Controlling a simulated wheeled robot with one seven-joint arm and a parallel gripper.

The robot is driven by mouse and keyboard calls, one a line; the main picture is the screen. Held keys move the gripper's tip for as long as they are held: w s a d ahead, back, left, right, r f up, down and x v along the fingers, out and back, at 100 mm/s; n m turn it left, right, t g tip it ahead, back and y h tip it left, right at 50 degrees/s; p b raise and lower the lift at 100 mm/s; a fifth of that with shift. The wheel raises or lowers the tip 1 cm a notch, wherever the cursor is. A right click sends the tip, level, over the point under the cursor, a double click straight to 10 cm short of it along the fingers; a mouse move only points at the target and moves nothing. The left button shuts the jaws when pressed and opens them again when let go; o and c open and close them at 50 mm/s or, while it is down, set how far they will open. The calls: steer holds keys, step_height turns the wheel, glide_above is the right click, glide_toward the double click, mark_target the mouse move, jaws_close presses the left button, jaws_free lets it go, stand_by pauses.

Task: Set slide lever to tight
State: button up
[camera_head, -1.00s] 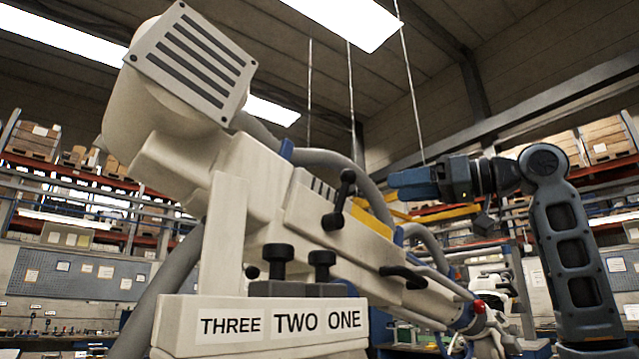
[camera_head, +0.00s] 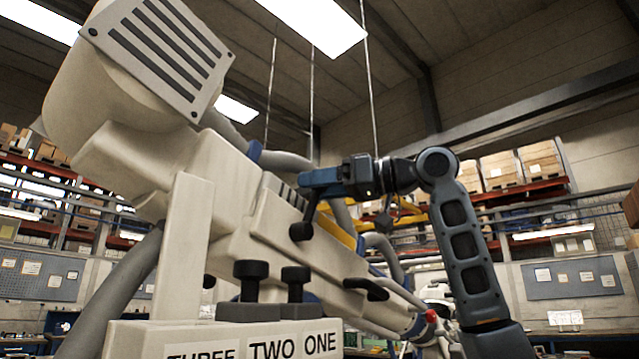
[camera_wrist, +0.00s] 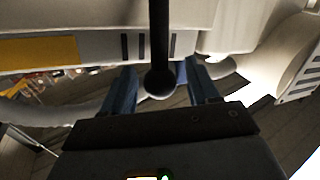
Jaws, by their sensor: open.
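The black lever (camera_head: 303,229) with a round knob is on the side of the cream microscope arm (camera_head: 265,230). Its upper part is hidden behind my gripper (camera_head: 312,186) in the head view. In the wrist view the black lever (camera_wrist: 159,45) runs down between the two blue fingers of my gripper (camera_wrist: 158,75), with its ball end low between them. The fingers are open, with a visible gap on both sides of the lever. I cannot tell whether they touch it. No lever marking for tight is readable.
A second black handle (camera_head: 367,288) sits lower right on the arm. Two black knobs (camera_head: 251,270) stand above the plate marked THREE TWO ONE (camera_head: 293,346). A grey cable (camera_head: 285,161) loops behind the arm.

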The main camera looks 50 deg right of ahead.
jaws_close()
stand_by(0.6)
